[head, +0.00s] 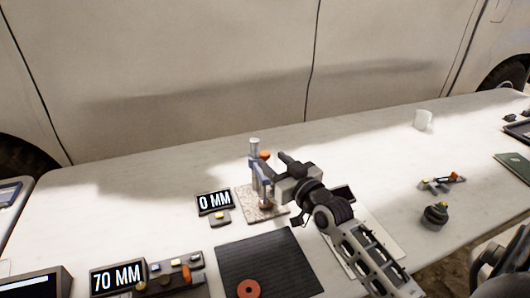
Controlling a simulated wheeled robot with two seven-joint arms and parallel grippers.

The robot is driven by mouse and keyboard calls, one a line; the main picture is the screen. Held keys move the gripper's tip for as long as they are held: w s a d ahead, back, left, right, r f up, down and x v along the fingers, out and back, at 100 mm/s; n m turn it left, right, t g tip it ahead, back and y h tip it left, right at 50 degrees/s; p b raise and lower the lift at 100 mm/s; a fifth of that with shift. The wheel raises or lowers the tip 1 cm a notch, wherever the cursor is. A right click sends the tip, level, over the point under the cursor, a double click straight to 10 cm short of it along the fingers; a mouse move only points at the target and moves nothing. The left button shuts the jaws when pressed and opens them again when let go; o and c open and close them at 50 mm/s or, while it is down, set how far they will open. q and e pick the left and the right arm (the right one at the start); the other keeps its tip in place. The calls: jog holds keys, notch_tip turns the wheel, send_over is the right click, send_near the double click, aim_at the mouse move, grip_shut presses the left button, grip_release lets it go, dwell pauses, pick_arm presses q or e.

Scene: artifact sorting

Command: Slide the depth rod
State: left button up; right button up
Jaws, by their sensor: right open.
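A depth gauge stand with a grey-blue upright (256,170) and an orange knob (265,155) stands on a speckled square base (248,207) at the middle of the table. I cannot clearly tell its rod from the rest of the upright. A small display (214,202) left of the base reads 0 MM. My right gripper (275,178) is open, just right of the upright and over the base. It hides part of the stand, and I cannot tell whether it touches it. My left gripper is not in view.
A display (118,276) reading 70 MM and a control panel (172,277) lie at front left. A black mat (260,262) with an orange-red ring (249,288) lies in front. The back left table is clear.

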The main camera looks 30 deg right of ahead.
aim_at(268, 157)
jog(key=shift+w, duration=2.4)
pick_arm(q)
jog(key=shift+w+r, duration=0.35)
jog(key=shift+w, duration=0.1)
